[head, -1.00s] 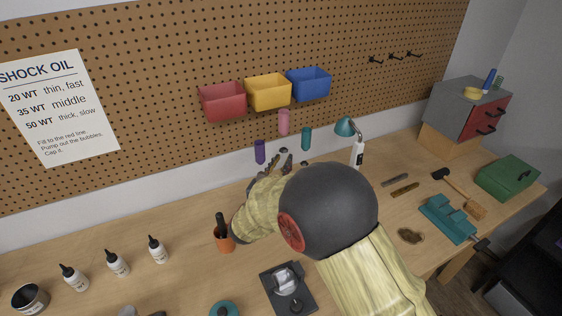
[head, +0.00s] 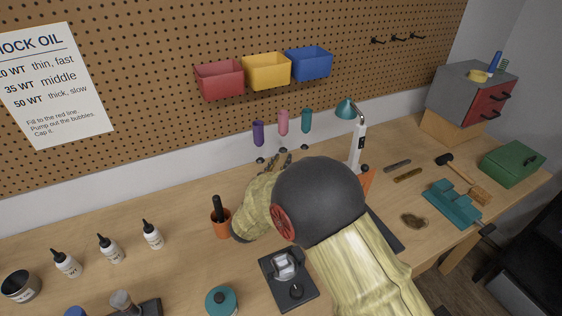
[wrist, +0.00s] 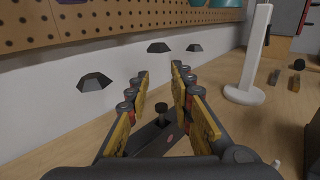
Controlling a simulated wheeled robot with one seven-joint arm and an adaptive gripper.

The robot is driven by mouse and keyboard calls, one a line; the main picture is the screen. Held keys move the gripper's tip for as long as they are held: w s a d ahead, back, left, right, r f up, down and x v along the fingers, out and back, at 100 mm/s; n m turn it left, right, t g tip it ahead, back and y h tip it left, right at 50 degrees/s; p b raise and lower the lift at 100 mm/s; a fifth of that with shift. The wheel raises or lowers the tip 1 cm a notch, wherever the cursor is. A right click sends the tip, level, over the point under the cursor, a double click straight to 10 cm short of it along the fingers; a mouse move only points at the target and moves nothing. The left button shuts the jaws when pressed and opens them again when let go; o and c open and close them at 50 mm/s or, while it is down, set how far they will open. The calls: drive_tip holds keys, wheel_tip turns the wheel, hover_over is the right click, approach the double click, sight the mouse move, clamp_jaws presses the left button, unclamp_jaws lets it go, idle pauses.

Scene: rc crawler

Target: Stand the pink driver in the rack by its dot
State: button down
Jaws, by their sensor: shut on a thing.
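The pink driver (head: 283,123) is upright by the wall, handle up, between the purple driver (head: 258,132) and the teal driver (head: 306,120), about level with them. Small black cups (head: 260,160) of the rack sit below the handles, and they also show on the wall in the wrist view (wrist: 95,82). My gripper (head: 281,160) is just below the pink handle, shut on the driver low down. In the wrist view my fingers (wrist: 159,80) stand a little apart. The gripped part is too thin to make out there, and I cannot tell whether its tip is in a cup.
Red (head: 220,80), yellow (head: 267,71) and blue (head: 308,63) bins hang above the drivers. A lamp (head: 357,140) stands close on the right. An orange cup (head: 221,222) and several white bottles (head: 152,235) are left of my arm. A black stand (head: 288,278) is in front.

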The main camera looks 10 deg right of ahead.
drive_tip(key=shift+f, duration=0.3)
drive_tip(key=c, duration=1.5)
unclamp_jaws()
drive_tip(key=v, duration=1.2)
drive_tip(key=shift+r, duration=0.1)
